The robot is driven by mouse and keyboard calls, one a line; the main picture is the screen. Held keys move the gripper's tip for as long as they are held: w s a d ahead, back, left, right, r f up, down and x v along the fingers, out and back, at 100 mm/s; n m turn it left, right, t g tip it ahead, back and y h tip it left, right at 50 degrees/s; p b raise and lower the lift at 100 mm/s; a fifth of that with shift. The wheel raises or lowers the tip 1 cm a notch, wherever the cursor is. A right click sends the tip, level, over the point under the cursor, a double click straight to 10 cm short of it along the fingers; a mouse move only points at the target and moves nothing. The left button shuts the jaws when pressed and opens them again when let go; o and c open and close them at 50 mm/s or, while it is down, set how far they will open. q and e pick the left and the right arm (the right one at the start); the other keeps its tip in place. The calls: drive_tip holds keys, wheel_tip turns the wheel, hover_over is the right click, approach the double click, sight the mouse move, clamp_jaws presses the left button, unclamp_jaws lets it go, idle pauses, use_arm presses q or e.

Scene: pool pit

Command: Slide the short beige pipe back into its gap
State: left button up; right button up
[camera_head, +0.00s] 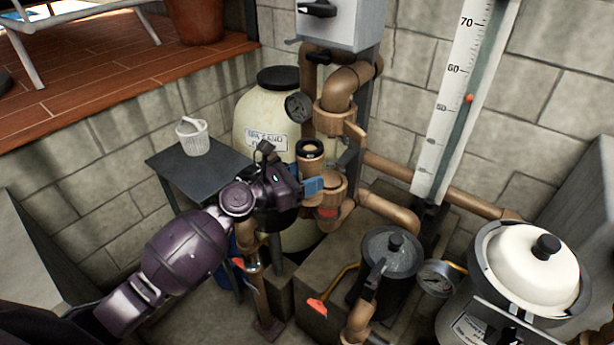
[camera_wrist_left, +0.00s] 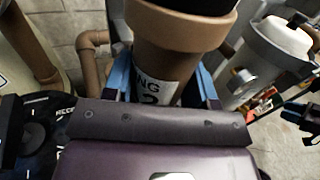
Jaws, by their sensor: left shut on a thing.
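The short beige pipe (camera_head: 311,160) stands roughly upright, its dark open end up. My left gripper (camera_head: 308,188) is shut on it, blue fingers at its sides. The left wrist view shows the pipe (camera_wrist_left: 180,55) close up between the blue fingers (camera_wrist_left: 165,88), with a wider collar at its top and a white label partly reading "NG 2". A beige fitting (camera_head: 331,188) is right beside the pipe in the head view. The gripper hides the pipe's lower end, so I cannot tell whether it touches anything. The gap is not clearly visible.
A cream tank (camera_head: 262,112) stands behind the gripper. A grey table (camera_head: 168,163) with a white basket (camera_head: 193,137) is to the left. Brown pipework (camera_head: 400,213), a dark pump pot (camera_head: 383,285) and a white-lidded pump (camera_head: 525,262) crowd the right. A dark, blue-tipped object (camera_wrist_left: 300,130) is unclear.

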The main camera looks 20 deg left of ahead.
use_arm(q)
drive_tip(key=shift+w, duration=0.15)
drive_tip(key=shift+w+d, duration=0.15)
drive_tip(key=shift+w, duration=0.15)
drive_tip(key=shift+w+d, duration=0.35)
drive_tip(key=shift+w, duration=0.55)
idle(0.3)
idle(0.6)
idle(0.4)
drive_tip(key=shift+w+d, duration=0.15)
drive_tip(key=shift+w, duration=0.3)
drive_tip(key=shift+w+d, duration=0.3)
drive_tip(key=shift+w, duration=0.6)
